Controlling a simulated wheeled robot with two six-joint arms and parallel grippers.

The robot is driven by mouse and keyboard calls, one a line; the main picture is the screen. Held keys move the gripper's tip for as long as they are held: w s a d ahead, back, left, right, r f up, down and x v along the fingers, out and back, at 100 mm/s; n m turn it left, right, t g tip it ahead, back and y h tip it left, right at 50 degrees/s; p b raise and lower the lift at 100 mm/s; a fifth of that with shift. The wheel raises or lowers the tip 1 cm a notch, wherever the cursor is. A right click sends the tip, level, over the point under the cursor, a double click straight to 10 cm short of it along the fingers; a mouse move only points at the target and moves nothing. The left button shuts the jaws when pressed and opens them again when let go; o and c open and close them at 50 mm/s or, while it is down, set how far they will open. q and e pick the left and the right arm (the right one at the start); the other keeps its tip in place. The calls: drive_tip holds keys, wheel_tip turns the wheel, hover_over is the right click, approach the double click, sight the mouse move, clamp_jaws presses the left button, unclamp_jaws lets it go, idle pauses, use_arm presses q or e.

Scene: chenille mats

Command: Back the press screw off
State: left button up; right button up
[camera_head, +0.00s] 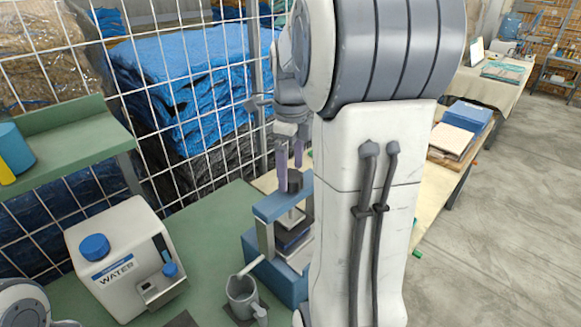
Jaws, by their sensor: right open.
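The blue press (268,208) stands on the green bench, partly hidden behind my right arm. A dark knob (295,181) tops its screw above the blue crossbeam. Below the crossbeam are a pale plate and a dark block between the posts. My right gripper (290,172) points down at the knob with two purple-grey fingers. The fingers are apart, one on the left of the knob and one behind its top. I cannot tell whether they touch it. My left gripper is out of view; only part of my left arm shows at the bottom left corner.
A white water dispenser (118,258) stands left of the press. A grey metal jug (241,291) stands in front of the press. A green shelf (75,130) holds a blue and yellow cup (14,152). A wire mesh wall closes the back. Bare green bench (213,222) lies between dispenser and press.

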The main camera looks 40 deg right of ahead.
drive_tip(key=shift+f, duration=0.25)
drive_tip(key=c, duration=1.4)
